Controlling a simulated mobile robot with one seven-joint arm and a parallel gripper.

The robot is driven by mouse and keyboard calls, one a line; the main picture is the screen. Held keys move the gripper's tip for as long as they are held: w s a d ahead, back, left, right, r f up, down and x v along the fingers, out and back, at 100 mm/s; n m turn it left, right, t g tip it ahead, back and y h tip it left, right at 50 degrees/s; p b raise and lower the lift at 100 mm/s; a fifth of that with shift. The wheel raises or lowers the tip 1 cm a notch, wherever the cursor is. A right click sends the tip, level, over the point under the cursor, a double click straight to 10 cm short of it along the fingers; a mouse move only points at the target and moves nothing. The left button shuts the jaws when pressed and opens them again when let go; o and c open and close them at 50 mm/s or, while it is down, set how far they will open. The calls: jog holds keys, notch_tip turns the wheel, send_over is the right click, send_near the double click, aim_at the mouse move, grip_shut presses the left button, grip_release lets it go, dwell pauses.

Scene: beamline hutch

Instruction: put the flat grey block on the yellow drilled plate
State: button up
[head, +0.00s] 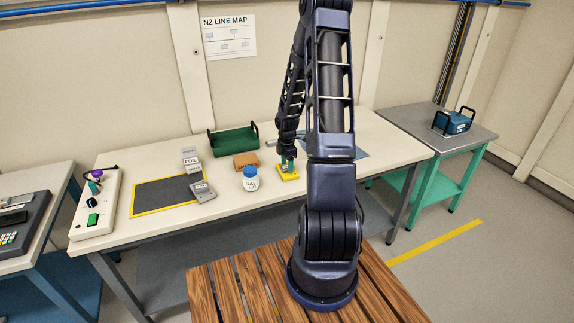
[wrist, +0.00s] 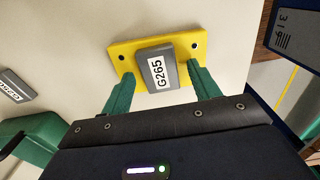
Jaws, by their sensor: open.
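The flat grey block (wrist: 143,60), with a white label reading G265, lies on the yellow drilled plate (wrist: 118,54) in the wrist view, overhanging its near edge a little. Two dark holes show in the plate's far corner and right side. My gripper (wrist: 161,82) is open, its green fingers on either side of the block with a gap at each side. In the head view the plate (head: 293,178) is on the pale bench, with my gripper (head: 287,166) low over it. The block is hard to make out there.
A white, blue-capped salt jar (head: 250,182) and an orange-brown block (head: 245,160) stand left of the plate. A green tray (head: 233,143) is behind. Further left are a yellow-edged dark mat (head: 160,196) and a grey device (head: 202,192). Bench front is clear.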

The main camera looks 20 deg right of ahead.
jog(key=s+a+r+m+t+h, duration=0.1)
jog(key=s+a+r+m, duration=0.15)
jog(key=r, duration=0.85)
jog(key=s+a+r+m, duration=0.1)
jog(key=s+r+m, duration=0.15)
jog(key=r, duration=0.85)
jog(key=s+a+r+m+t, duration=0.1)
jog(key=s+r+m, duration=0.3)
jog(key=s, duration=0.4)
jog(key=s+a+r+m+t, duration=0.1)
jog(key=s+a+r+m, duration=0.3)
jog(key=s, duration=0.5)
jog(key=s+a+r+m+t+y, duration=0.1)
jog(key=s+a+r+m, duration=0.2)
jog(key=s+r+m, duration=0.2)
jog(key=s+r, duration=0.2)
jog(key=s, duration=0.1)
jog(key=shift+s+a+t, duration=0.2)
jog(key=shift+s+t, duration=0.1)
